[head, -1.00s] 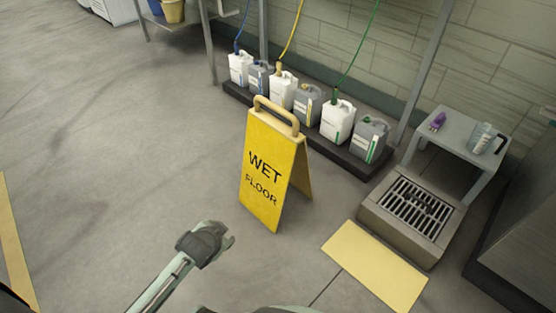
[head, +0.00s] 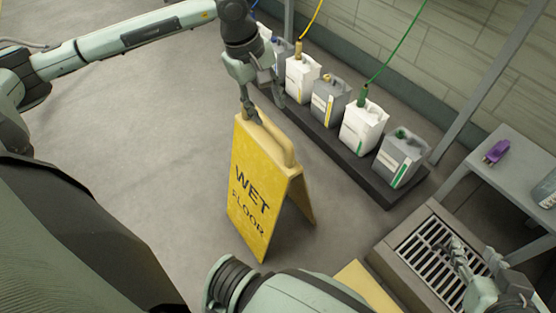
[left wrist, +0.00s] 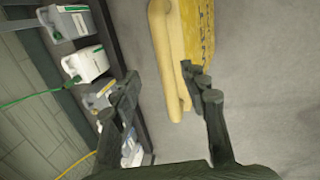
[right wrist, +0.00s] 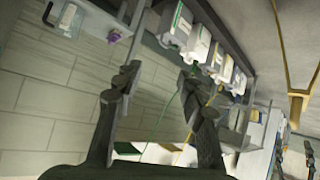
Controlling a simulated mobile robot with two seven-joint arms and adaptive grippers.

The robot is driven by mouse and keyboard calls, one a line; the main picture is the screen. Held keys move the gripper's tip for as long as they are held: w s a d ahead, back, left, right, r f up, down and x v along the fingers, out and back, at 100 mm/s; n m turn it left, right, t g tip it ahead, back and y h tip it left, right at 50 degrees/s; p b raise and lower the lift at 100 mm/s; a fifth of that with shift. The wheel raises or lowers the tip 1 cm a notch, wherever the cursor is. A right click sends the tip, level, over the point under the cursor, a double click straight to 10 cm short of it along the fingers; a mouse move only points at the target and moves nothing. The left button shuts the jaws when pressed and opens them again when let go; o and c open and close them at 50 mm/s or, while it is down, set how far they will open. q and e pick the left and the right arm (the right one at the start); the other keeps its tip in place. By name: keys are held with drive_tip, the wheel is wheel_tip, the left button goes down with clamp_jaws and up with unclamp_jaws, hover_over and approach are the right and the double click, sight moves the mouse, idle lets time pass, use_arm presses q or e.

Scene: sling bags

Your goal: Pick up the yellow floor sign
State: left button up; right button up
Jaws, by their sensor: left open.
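The yellow floor sign (head: 258,195) stands upright, folded open in an A-shape, with "WET FLOOR" on its front and a pale yellow handle (head: 279,140) on top. My left gripper (head: 264,112) is open at the far upper end of the handle. In the left wrist view, the fingers of my left gripper (left wrist: 165,88) are apart, with the handle (left wrist: 164,50) extending ahead and close to the right finger. Whether they touch is unclear. My right gripper (head: 458,258) is over the floor grate, and in the right wrist view (right wrist: 160,80) its fingers are apart and empty.
Several white and grey jugs (head: 362,126) with hoses stand on a dark low rack (head: 372,188) behind the sign. A drain grate (head: 425,250) and a grey table (head: 520,180) with a purple item (head: 496,152) are at the right. Floor left of the sign is clear.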

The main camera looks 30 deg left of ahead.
sight(265, 119)
use_arm(q)
drive_tip(key=shift+w+a+f+y, duration=0.1)
drive_tip(key=shift+a+f+y, duration=0.4)
drive_tip(key=shift+a, duration=0.35)
drive_tip(key=shift+w+d+f, duration=0.1)
drive_tip(key=shift+f, duration=0.7)
drive_tip(key=f, duration=0.2)
drive_tip(key=w+f, duration=0.1)
drive_tip(key=f, duration=0.1)
drive_tip(key=shift+d+f, duration=0.1)
drive_tip(key=shift+f, duration=0.3)
clamp_jaws()
use_arm(e)
drive_tip(key=shift+w+a+r+t, duration=0.3)
drive_tip(key=shift+w+a+r, duration=0.25)
drive_tip(key=shift+r, duration=0.2)
use_arm(q)
drive_tip(key=shift+w+r, duration=0.1)
